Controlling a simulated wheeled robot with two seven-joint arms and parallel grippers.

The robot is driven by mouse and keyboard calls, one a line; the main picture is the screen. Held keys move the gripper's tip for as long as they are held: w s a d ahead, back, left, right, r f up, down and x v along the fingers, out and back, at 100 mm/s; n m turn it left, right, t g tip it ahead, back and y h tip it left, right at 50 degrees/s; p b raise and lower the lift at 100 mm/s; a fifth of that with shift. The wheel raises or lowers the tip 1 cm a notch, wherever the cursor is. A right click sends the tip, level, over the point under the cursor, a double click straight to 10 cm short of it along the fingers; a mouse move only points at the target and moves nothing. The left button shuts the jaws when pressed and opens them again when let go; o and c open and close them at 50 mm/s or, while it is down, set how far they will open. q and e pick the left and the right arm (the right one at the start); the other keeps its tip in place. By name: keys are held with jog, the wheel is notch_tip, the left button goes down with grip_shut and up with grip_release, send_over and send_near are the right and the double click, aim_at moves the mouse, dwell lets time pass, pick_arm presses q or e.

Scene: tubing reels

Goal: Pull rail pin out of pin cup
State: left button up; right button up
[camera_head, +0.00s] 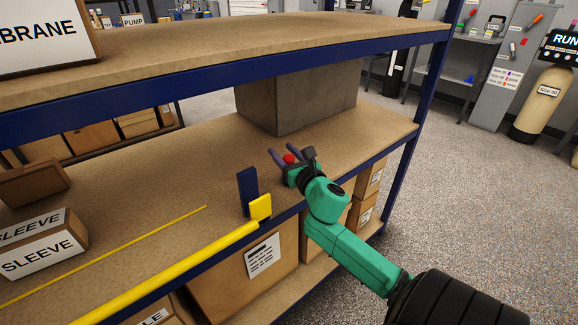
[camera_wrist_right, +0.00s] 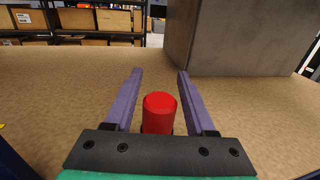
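The red rail pin (camera_head: 289,159) shows as a small red top over the shelf's front part, and as a red cylinder (camera_wrist_right: 159,112) in the right wrist view. My right gripper (camera_head: 284,151) has its two purple fingers apart, one on each side of the pin. In the right wrist view its fingertips (camera_wrist_right: 159,72) reach past the pin, and gaps show between pin and fingers. The pin's lower end is hidden behind the gripper's dark palm. The pin cup cannot be made out clearly. My left gripper is out of view.
A yellow rail (camera_head: 180,272) runs along the shelf's front edge, with a blue upright plate (camera_head: 247,190) near its end. A grey block (camera_head: 310,96) stands behind the pin. Sleeve boxes (camera_head: 42,245) sit at left. An upper shelf (camera_head: 210,55) hangs overhead.

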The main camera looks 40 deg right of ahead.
grip_shut()
jog(key=shift+r, duration=0.35)
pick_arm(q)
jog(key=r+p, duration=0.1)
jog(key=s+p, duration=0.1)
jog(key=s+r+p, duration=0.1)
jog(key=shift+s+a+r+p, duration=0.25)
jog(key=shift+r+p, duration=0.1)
pick_arm(e)
notch_tip(320, 180, up, 9)
jog(key=shift+r, duration=0.15)
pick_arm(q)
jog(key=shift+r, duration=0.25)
